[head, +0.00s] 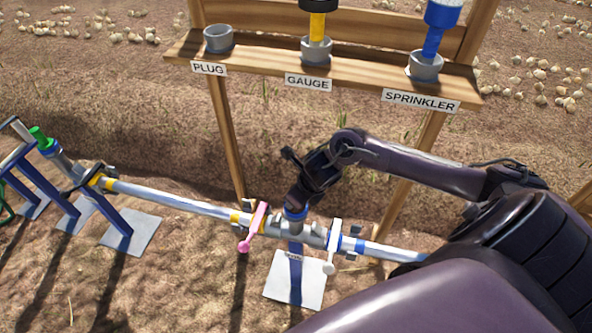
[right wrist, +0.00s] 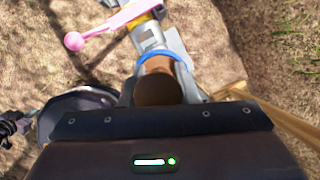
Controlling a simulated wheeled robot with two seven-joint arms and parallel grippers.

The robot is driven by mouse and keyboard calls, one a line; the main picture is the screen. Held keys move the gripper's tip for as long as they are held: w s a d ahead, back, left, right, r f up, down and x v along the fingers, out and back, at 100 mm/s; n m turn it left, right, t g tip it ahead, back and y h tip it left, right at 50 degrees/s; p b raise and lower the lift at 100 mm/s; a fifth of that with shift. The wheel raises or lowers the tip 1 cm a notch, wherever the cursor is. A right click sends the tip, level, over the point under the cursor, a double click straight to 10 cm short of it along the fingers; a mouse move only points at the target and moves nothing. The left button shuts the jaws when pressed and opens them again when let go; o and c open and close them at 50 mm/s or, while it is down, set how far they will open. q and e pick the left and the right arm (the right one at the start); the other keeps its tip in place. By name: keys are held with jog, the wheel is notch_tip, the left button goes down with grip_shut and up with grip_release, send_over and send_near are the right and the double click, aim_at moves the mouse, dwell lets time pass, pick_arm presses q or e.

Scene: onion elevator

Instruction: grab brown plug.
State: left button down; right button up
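The brown plug (right wrist: 158,86) shows in the right wrist view, upright in a pipe fitting with a blue ring (right wrist: 172,55) around its mouth. My right gripper (head: 297,200) is directly over this fitting in the head view, pointing down at it. The plug lies right in front of the gripper body in the wrist view, with grey parts close on both sides. The fingertips are mostly hidden, so I cannot tell whether they close on the plug. In the head view the plug is hidden by the gripper. My left gripper is not in view.
A pipe (head: 180,199) runs across on blue stands, with a pink-handled valve (head: 253,228) and a white-handled valve (head: 333,245) beside the fitting. A wooden shelf (head: 265,66) behind has an empty PLUG cup (head: 218,40), a yellow gauge piece (head: 317,27) and a blue sprinkler (head: 438,25).

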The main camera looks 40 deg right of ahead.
jog(key=c, duration=0.5)
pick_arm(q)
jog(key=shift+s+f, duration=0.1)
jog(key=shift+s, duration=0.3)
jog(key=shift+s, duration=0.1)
